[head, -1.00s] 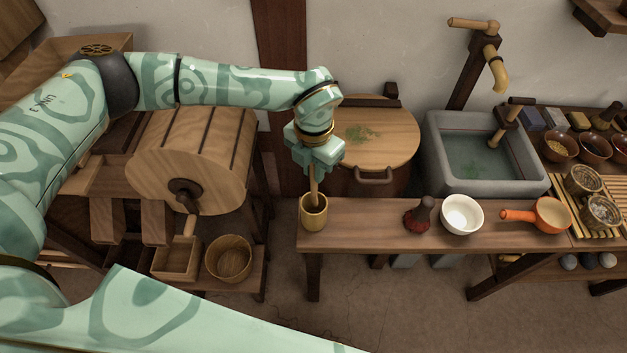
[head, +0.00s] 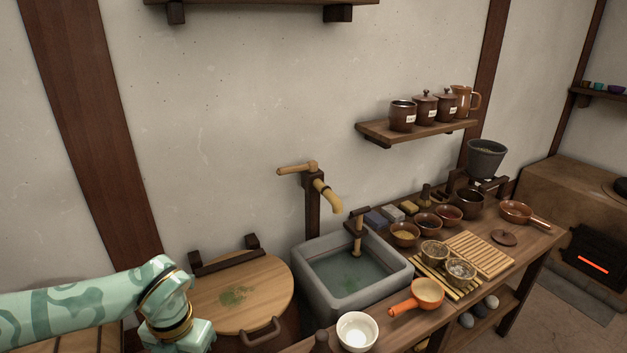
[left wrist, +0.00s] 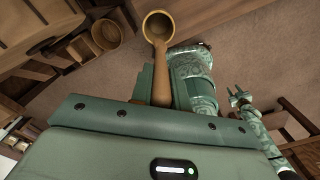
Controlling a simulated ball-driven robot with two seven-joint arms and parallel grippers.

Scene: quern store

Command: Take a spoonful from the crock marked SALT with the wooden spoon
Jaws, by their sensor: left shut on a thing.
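My left gripper (left wrist: 161,88) is shut on the handle of the wooden spoon (left wrist: 158,28), whose round bowl shows clear of any cup. In the head view only the wrist and upper part of this gripper show at the bottom left; fingers and spoon are below the frame. My right gripper (left wrist: 239,96) shows small in the left wrist view, its two fingers apart and empty. Brown labelled crocks stand on the wall shelf: a left one without a lid (head: 403,117), a middle one (head: 424,110) and a right one (head: 446,107), both lidded. Their labels are too small to read.
The wall shelf (head: 385,135) also holds a jug (head: 464,101). Below are a stone sink (head: 318,306) with a wooden tap (head: 322,190), and a bench with bowls, a white bowl (head: 358,333) and an orange-handled pan (head: 427,293). A round lidded tub (head: 262,290) is beside my left arm.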

